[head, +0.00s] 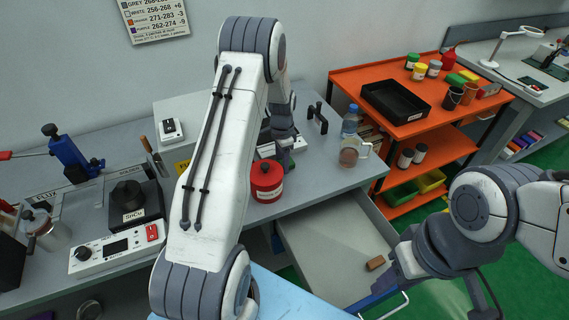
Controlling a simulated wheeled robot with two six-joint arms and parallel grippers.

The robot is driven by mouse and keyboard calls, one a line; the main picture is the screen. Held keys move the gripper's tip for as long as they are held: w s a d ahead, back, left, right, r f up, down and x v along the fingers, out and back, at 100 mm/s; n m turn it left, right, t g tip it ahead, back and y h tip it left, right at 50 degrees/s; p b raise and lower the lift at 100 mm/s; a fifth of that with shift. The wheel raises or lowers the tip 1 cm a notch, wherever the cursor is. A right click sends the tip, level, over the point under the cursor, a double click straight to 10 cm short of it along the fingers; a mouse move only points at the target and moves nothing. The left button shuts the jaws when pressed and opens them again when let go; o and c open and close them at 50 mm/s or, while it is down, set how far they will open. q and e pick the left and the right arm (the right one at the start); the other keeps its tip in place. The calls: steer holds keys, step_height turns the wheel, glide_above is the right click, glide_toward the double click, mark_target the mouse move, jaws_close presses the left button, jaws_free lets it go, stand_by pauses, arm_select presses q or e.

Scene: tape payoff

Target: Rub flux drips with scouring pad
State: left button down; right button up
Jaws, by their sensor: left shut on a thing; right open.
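My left arm rises through the middle of the head view and bends down at the back of the bench (325,172). Its wrist is left of a black upright handle. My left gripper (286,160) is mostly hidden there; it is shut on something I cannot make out. My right gripper (398,268) is at the lower right, beside the open drawer (325,235); its fingertips are unclear, and it is open. A small brown block (375,262) lies in the drawer; I cannot tell what it is. I cannot make out a scouring pad or any flux drips.
A red lidded can (266,183) stands by my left arm. A soldering station (115,248) is at left. An orange cart (350,78) bears a black tray (394,104).

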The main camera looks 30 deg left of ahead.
arm_select(q)
step_height(320, 180, up, 3)
steer(key=shift+s+d+r+p, duration=0.1)
steer(key=shift+s+d+p, duration=0.05)
steer(key=shift+p, duration=0.4)
steer(key=shift+r+p, duration=1.8)
steer(key=shift+r, duration=0.6)
arm_select(e)
steer(key=shift+a+r, duration=0.2)
steer(key=shift+r, duration=1.2)
steer(key=shift+a+r, duration=0.15)
steer(key=shift+r, duration=1.2)
